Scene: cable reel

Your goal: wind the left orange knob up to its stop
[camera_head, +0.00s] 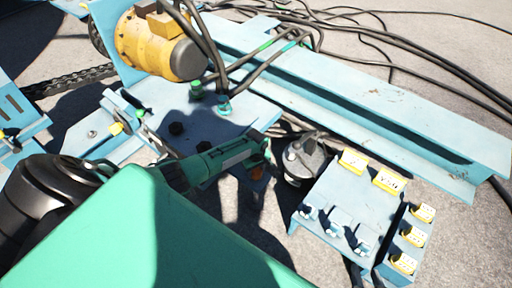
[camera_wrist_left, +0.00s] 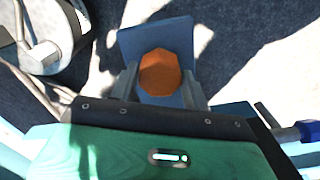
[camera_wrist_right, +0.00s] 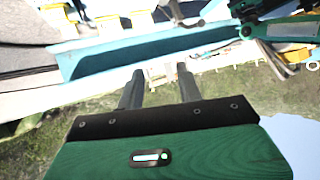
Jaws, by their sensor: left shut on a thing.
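The orange knob (camera_wrist_left: 160,72) shows between the two fingers of my left gripper (camera_wrist_left: 160,88) in the left wrist view, with a blue plate (camera_wrist_left: 152,36) behind it. My left gripper is shut on the knob. In the head view a little of the orange knob (camera_head: 258,170) shows under the end of my left gripper (camera_head: 264,158), right of the blue bench plate. The knob's marks and its stop cannot be made out. My right gripper (camera_wrist_right: 160,88) shows only in the right wrist view, open with nothing between its fingers.
A blue panel (camera_head: 345,205) with yellow labels and small switches stands just right of my left gripper. A dark round canister (camera_head: 305,160) is between them. A yellow motor (camera_head: 150,42), black cables (camera_head: 380,35) and a long blue beam (camera_head: 370,95) lie behind.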

